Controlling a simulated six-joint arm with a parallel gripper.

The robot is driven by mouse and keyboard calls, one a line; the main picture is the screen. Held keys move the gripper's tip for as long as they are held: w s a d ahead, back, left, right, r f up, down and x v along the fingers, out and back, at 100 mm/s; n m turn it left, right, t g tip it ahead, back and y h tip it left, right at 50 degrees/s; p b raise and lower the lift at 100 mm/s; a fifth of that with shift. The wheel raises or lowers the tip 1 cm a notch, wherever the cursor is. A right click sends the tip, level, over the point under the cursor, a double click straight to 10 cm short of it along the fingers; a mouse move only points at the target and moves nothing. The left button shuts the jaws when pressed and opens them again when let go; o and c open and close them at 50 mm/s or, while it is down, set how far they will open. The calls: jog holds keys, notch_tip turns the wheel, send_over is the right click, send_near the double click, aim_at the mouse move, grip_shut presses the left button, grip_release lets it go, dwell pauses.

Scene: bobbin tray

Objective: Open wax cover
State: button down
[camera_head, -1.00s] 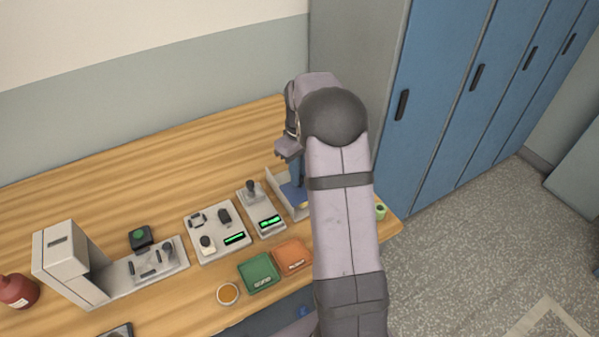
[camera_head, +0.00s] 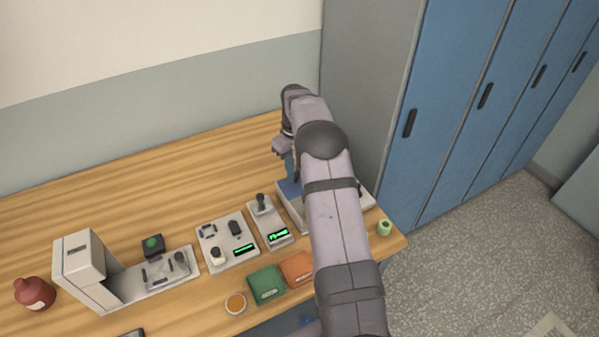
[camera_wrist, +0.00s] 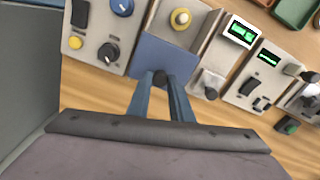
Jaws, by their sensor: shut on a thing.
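The blue wax cover (camera_wrist: 172,58) is a flat panel at the back end of a grey unit (camera_wrist: 203,38) in the wrist view. It also shows in the head view (camera_head: 288,189), partly hidden by my arm. My gripper (camera_wrist: 161,84) has its two blue fingers on either side of a small dark knob (camera_wrist: 160,76) at the cover's back edge, shut on it. In the head view my gripper (camera_head: 290,170) points down at the cover. A yellow round piece with a pale centre (camera_wrist: 181,18) is uncovered in the unit, in front of the cover.
A panel with knobs (camera_wrist: 108,52) stands beside the unit. On the other side are units with green displays (camera_head: 279,235). Green (camera_head: 267,284) and orange (camera_head: 297,268) trays lie in front. Bare wood lies behind; lockers (camera_head: 450,110) stand at the right.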

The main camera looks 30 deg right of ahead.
jog(key=shift+w+r, duration=0.1)
jog(key=shift+w, duration=0.35)
jog(key=c, duration=1.6)
grip_release()
jog(key=shift+s, duration=0.1)
jog(key=shift+r+b, duration=1.25)
jog(key=shift+r, duration=2.45)
jog(key=shift+a, duration=0.1)
